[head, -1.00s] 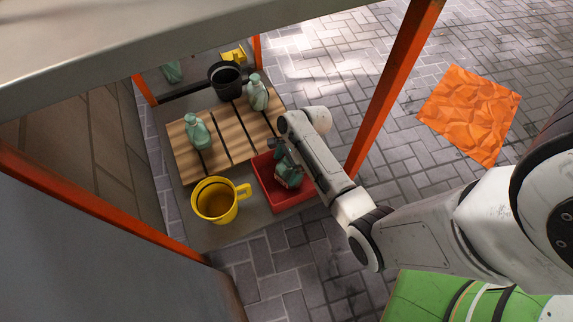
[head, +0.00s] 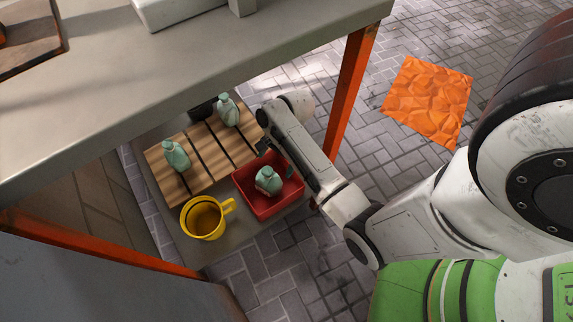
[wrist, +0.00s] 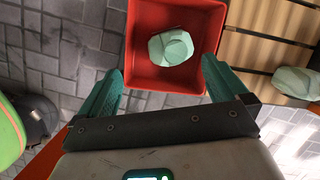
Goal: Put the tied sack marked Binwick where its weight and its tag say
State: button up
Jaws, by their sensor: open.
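A pale green tied sack (head: 268,180) sits inside the red bin (head: 297,191), apart from the bin's walls. It also shows from above in the wrist view (wrist: 172,46). My gripper (wrist: 163,66) is open and empty, its teal fingers apart on the near side of the bin; in the head view my arm mostly hides it. Two similar sacks stand on the slatted wooden board, one at its left (head: 177,157) and one at its back (head: 228,111). I cannot read a tag on any sack, so I cannot tell which is Binwick.
A yellow mug-shaped container (head: 205,219) stands left of the red bin on the low grey shelf. A dark bucket (head: 203,108) is partly hidden behind the grey tabletop (head: 190,80). An orange table leg (head: 350,90) rises near my arm. A crumpled orange sheet (head: 428,100) lies on open paving.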

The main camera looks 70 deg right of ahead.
jog(key=s+a+r+n+h, duration=0.1)
jog(key=s+a+r+n, duration=0.3)
jog(key=n, duration=0.6)
jog(key=s+a+r+n+h, duration=0.2)
jog(key=s+a+r+n, duration=0.3)
jog(key=a+n, duration=0.3)
jog(key=n, duration=0.2)
jog(key=shift+s+r+n+g, duration=0.2)
jog(key=shift+s+n+g, duration=0.1)
jog(key=shift+s+g, duration=0.1)
